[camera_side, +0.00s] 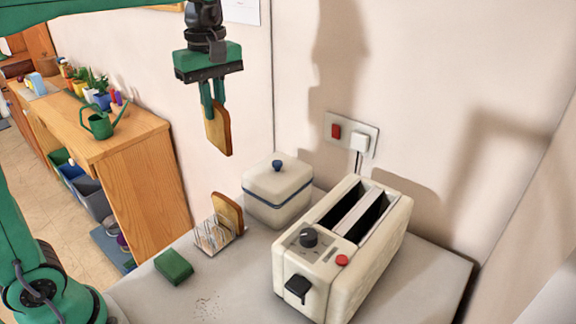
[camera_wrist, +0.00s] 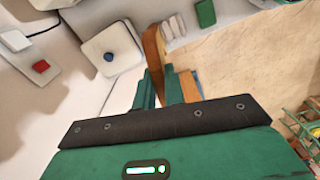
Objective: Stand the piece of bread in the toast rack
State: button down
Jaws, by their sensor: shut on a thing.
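My gripper (camera_side: 213,103) is shut on a brown slice of bread (camera_side: 219,133), which hangs upright below the fingers in the side view, well above the worktop. In the wrist view the held bread (camera_wrist: 153,45) shows edge-on between the green fingers. The wire toast rack (camera_side: 211,237) stands on the worktop, below the gripper in the side picture. Another slice of bread (camera_side: 228,212) stands upright at its rear end. In the wrist view the rack (camera_wrist: 174,26) shows partly, just right of the held bread.
A cream lidded box (camera_side: 278,197) with a blue knob stands right behind the rack. A cream toaster (camera_side: 318,264) stands to the right. A green sponge (camera_side: 173,266) lies left of the rack, with crumbs (camera_side: 207,303) in front. A wooden cabinet (camera_side: 140,190) stands beyond the worktop at left.

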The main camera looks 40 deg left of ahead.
jog(key=s+a+f+n, duration=0.2)
jog(key=s+a+n, duration=0.1)
jog(key=s, duration=0.2)
notch_tip(320, 180, down, 16)
jog(key=shift+w, duration=0.2)
jog(key=shift+f, duration=0.25)
notch_tip(320, 180, down, 7)
dwell(1.4)
jog(key=shift+f, duration=0.15)
dwell(0.3)
jog(key=c, duration=1.4)
grip_release()
